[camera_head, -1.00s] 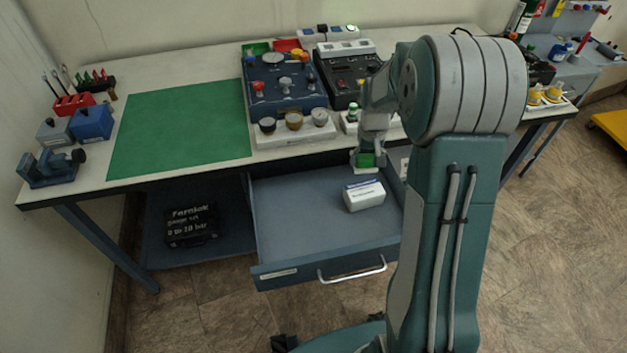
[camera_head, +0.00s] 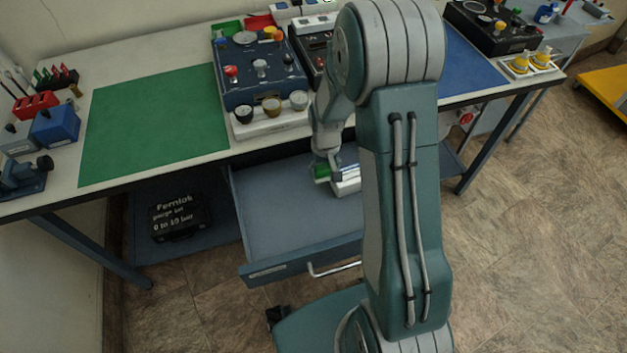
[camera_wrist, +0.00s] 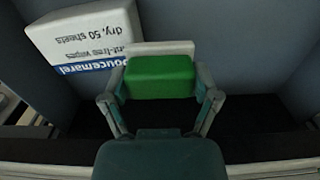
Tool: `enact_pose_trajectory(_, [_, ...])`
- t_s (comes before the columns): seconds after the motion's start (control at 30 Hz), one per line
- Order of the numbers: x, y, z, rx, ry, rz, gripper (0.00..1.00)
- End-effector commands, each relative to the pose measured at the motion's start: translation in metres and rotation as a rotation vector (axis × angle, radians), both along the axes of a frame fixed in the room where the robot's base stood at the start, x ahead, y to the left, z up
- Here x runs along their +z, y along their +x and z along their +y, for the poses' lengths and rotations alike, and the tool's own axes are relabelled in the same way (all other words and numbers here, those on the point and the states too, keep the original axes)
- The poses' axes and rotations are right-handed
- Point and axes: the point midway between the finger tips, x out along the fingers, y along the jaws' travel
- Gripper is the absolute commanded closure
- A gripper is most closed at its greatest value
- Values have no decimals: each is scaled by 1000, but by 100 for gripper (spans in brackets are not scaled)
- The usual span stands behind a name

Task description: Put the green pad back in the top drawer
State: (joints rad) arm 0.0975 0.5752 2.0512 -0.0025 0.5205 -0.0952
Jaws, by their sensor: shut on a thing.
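The green pad (camera_wrist: 160,77), with a white layer along one side, is between the fingers of my gripper (camera_wrist: 161,92) in the wrist view. In the head view the pad (camera_head: 321,173) shows small and green at my gripper (camera_head: 327,165), beside the white box in the drawer. My gripper is shut on the pad. The top drawer (camera_head: 275,205) is pulled open under the bench, with a grey-blue floor and a bar handle. My arm hides its right part. I cannot tell whether the pad touches the drawer floor.
A white wipes box (camera_wrist: 88,35) lies in the drawer close to the pad; the head view shows it (camera_head: 346,181) partly hidden. The drawer's left part is bare. The bench (camera_head: 80,200) overhangs the drawer's back. A black case (camera_head: 178,217) sits on the lower shelf.

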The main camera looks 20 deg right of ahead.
Motion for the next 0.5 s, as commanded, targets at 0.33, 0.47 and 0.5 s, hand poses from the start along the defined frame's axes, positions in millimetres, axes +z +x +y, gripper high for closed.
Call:
enact_pose_trajectory(0.33, [-35, 11, 28, 3, 0, 1, 79])
enact_pose_trajectory(0.47, [-56, 10, 26, 0, 1, 2, 79])
enact_pose_trajectory(0.5, [-60, 10, 26, 0, 1, 2, 79])
